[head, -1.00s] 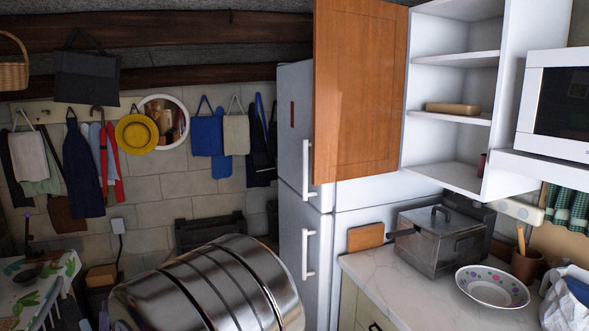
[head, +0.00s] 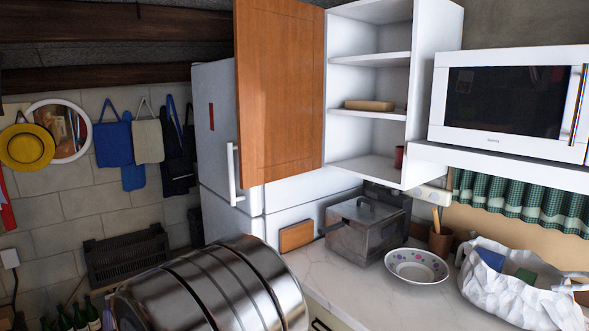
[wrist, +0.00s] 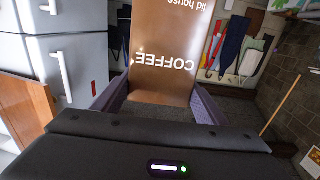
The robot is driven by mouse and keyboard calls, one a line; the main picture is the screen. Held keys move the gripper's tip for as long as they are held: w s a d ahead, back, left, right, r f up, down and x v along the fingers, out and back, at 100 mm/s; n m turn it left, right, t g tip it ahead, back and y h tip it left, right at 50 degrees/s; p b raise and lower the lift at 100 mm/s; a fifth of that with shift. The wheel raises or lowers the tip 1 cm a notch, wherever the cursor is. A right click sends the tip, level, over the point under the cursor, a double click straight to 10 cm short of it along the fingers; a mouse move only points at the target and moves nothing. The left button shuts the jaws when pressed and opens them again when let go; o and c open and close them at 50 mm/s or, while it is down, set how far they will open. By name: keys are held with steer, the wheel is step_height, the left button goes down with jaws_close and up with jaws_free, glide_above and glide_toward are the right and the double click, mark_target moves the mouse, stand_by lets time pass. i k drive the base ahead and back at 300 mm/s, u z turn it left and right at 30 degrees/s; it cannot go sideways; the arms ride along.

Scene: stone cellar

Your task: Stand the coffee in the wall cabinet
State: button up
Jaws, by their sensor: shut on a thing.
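The coffee (wrist: 165,85) is a brown pack with white lettering, upside down in the wrist view. My gripper (wrist: 155,105) is shut on it, with a dark finger on each side. Neither the pack nor the gripper shows in the head view. The wall cabinet (head: 433,80) is white, with its wooden door (head: 280,95) swung open to the left. Its upper shelf is bare, its middle shelf holds a tan block (head: 369,105), and a small red-brown item (head: 399,157) stands at the right of its bottom.
Below the cabinet, the counter (head: 335,285) holds a metal box with a handle (head: 365,235), a patterned bowl (head: 416,266) and a white bag (head: 500,285). A microwave (head: 510,105) is right of the cabinet. A fridge (head: 215,140) stands left, partly behind the door.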

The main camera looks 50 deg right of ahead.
mark_target(378, 172)
steer(key=k, duration=1.3)
steer(key=u, duration=0.15)
steer(key=i, duration=1.2)
steer(key=z, duration=0.7)
steer(key=i, duration=0.85)
steer(key=z, duration=0.75)
